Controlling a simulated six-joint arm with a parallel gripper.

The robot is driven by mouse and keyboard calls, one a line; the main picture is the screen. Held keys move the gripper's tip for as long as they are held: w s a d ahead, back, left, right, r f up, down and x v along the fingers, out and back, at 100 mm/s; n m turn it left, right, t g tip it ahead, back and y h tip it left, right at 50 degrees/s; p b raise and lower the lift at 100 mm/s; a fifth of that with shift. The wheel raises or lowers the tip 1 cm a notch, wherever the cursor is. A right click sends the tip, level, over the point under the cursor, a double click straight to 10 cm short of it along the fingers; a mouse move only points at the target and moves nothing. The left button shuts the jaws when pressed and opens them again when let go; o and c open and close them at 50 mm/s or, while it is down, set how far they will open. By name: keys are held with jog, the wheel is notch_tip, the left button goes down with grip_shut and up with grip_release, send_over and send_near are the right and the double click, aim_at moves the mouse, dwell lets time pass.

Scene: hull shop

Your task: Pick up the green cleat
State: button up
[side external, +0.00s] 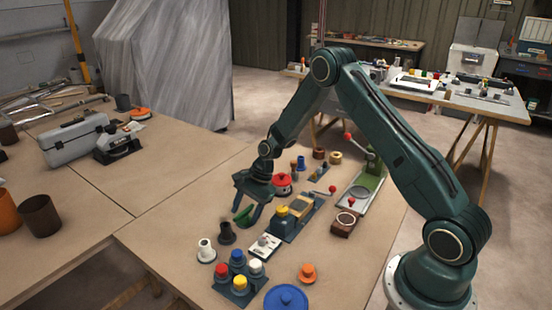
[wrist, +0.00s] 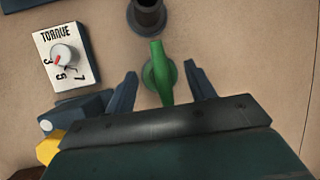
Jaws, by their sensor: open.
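The green cleat (wrist: 160,72) stands between the two fingers of my gripper (wrist: 158,85) in the wrist view. Its long green bar runs up the picture over a round green base. Neither finger visibly touches it; there is a gap on each side. In the side view the green cleat (side external: 244,216) shows at the fingertips of my gripper (side external: 250,212), which is open and pointing down low over the table. Part of the cleat is hidden by a finger there.
The torque dial box (side external: 264,245) and a blue-grey fixture with a yellow knob (side external: 294,220) are close on the right. A rack of coloured knobs (side external: 238,288) sits in front.

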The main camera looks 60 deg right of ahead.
aim_at(246, 212)
jog(key=c, duration=1.1)
jog(key=shift+o, duration=0.2)
jog(key=shift+r, duration=0.15)
notch_tip(246, 212, up, 20)
jog(key=shift+f, duration=0.1)
jog(key=shift+f, duration=0.1)
